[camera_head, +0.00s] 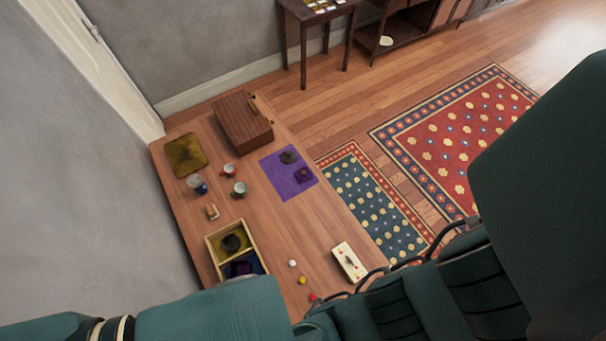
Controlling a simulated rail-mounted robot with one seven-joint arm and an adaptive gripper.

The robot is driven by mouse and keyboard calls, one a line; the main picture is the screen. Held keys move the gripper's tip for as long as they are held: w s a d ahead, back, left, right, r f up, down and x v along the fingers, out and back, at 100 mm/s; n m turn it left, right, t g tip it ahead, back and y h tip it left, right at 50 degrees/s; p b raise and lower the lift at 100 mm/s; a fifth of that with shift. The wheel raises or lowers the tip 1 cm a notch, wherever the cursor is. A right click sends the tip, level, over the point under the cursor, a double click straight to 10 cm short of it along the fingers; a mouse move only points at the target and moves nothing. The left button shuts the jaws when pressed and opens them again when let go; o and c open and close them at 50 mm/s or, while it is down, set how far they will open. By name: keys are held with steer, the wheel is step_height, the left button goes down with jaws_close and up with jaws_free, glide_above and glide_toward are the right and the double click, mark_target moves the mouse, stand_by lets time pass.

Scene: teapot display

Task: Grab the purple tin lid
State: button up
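A small dark purple square object (303,174) lies on a purple mat (290,190) on the wooden table; it may be the tin lid, but it is too small to tell. Another dark purple item (240,268) sits in the lower compartment of a wooden tray (214,250), partly hidden by my arm. I cannot tell which of these is the lid. Teal links of my arm cross the bottom and right of the picture. My gripper does not show.
A dark round object (289,157) is on the mat. A brown wooden box (241,120) stands behind it. Cups (229,170), a yellowish square tray (185,155), a cream card-like box (349,261) and small balls (292,263) are also on the table. The table's right middle is fairly clear.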

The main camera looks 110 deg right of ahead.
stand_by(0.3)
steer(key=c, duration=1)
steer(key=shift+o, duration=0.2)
